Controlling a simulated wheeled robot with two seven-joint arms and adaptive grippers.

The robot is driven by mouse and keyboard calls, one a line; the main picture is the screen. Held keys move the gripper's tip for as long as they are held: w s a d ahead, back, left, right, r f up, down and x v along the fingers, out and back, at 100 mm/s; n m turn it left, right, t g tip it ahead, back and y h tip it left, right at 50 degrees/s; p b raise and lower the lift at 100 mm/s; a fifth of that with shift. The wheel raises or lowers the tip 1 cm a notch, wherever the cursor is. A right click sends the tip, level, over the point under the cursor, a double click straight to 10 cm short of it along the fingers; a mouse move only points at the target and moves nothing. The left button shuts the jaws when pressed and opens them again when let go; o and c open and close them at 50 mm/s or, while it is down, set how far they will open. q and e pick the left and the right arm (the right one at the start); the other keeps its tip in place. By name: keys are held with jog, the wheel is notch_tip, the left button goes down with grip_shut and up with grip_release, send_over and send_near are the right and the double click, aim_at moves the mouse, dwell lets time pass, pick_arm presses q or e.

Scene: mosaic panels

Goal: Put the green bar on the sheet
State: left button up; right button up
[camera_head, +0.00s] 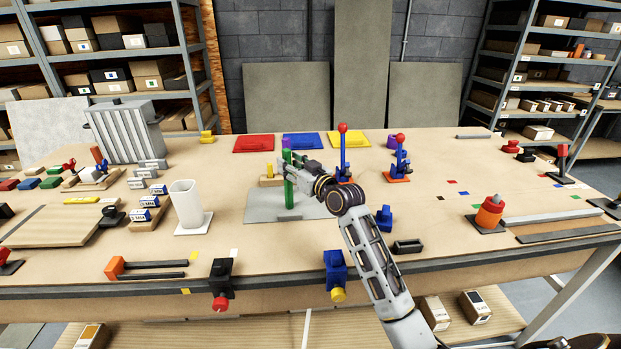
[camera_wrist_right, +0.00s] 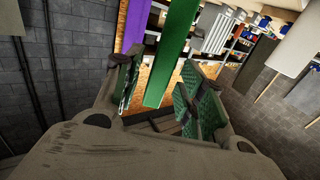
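The green bar (camera_head: 289,193) is upright in the head view, its lower end against the grey sheet (camera_head: 262,208); I cannot tell whether it touches the sheet. My right gripper (camera_head: 290,163) is at the bar's upper part. In the right wrist view the bar (camera_wrist_right: 174,45) runs between the green-padded fingers of the gripper (camera_wrist_right: 158,92), with a visible gap on the right finger's side, so the gripper looks open around it. A purple bar (camera_wrist_right: 139,22) shows left of the green one there. My left gripper is not in view.
Red (camera_head: 254,144), blue (camera_head: 303,141) and yellow (camera_head: 347,140) plates lie behind the sheet. A blue stand with a red ball (camera_head: 343,150) rises just right of my gripper. A white cup (camera_head: 187,203) stands to the left.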

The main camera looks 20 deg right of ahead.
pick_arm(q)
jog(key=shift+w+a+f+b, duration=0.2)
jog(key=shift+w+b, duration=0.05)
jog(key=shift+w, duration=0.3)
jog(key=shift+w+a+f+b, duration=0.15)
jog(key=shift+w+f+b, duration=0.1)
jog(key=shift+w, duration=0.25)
pick_arm(e)
jog(key=v, duration=1)
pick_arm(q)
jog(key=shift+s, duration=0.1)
